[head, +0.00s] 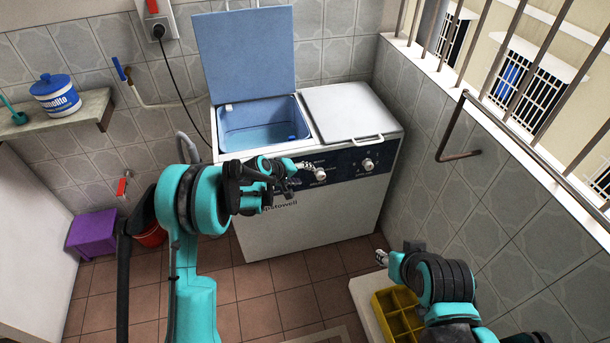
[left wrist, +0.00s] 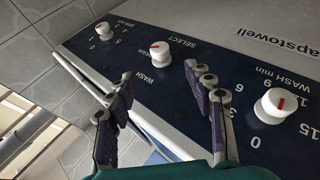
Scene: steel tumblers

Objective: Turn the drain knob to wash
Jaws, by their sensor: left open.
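The washing machine's control panel (head: 345,165) is dark blue. In the left wrist view the white knob marked SELECT (left wrist: 161,55) is at the top middle, with a red mark on its face and the word WASH beside it. In the head view the left gripper (head: 299,174) is just left of this knob. My right gripper (head: 382,257) is low at right; its opening is unclear.
The WASH min knob (left wrist: 275,105) and another knob (left wrist: 103,30) flank the SELECT knob. The blue lid (head: 245,50) stands open over the tub. A yellow crate (head: 400,318) is by my right arm. The tiled wall and a bent pipe (head: 452,130) are at right.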

